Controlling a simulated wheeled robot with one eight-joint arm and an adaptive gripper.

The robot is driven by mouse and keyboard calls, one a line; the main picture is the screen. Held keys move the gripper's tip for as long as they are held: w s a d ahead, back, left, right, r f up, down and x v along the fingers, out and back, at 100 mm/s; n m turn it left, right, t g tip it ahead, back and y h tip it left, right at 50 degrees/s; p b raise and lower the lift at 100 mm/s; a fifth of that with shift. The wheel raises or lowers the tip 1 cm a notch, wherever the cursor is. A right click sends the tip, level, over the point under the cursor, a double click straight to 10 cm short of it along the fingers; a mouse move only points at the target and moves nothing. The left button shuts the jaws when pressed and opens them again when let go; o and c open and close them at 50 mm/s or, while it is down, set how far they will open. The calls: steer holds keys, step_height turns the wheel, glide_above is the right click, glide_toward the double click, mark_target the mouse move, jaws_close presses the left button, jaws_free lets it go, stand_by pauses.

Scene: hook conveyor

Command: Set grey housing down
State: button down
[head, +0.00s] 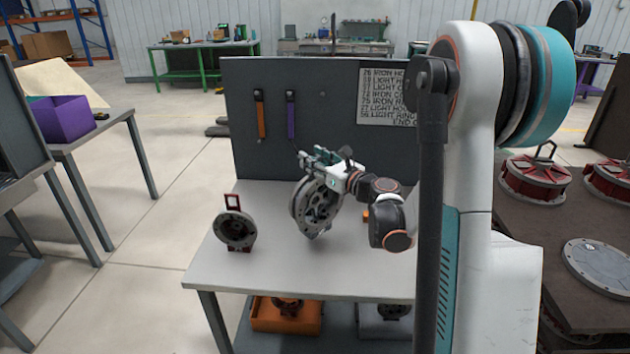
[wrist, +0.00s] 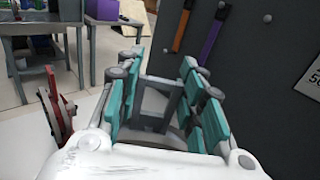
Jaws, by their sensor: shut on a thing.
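The grey housing (head: 315,207) is a round metal part with holes in its face. It hangs tilted from my gripper (head: 322,160), over the middle of the light grey table (head: 270,275). My gripper is shut on its top part. In the wrist view, a dark grey frame-like handle (wrist: 158,100) shows between the teal finger pads of my gripper (wrist: 160,95). The rest of the housing is mostly hidden there by my wrist. I cannot tell whether its lower edge touches the table.
A grey ring part with a red bracket (head: 236,232) stands on the table at the left. A dark board (head: 340,95) with an orange and a purple tool rises behind. An orange bin (head: 285,318) sits below. The table's front is clear.

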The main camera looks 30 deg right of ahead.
mark_target(316, 180)
steer(key=shift+f+b, duration=0.85)
steer(key=shift+f, duration=1.55)
steer(key=shift+f, duration=0.15)
steer(key=c, duration=1.1)
jaws_free()
steer(key=shift+s+r, duration=0.2)
steer(key=shift+s, duration=0.15)
steer(key=s, duration=0.3)
steer(key=s+d+p, duration=0.1)
steer(key=s, duration=0.3)
steer(key=s+d+p, duration=0.1)
steer(key=s, duration=0.3)
steer(key=shift+s+d, duration=0.1)
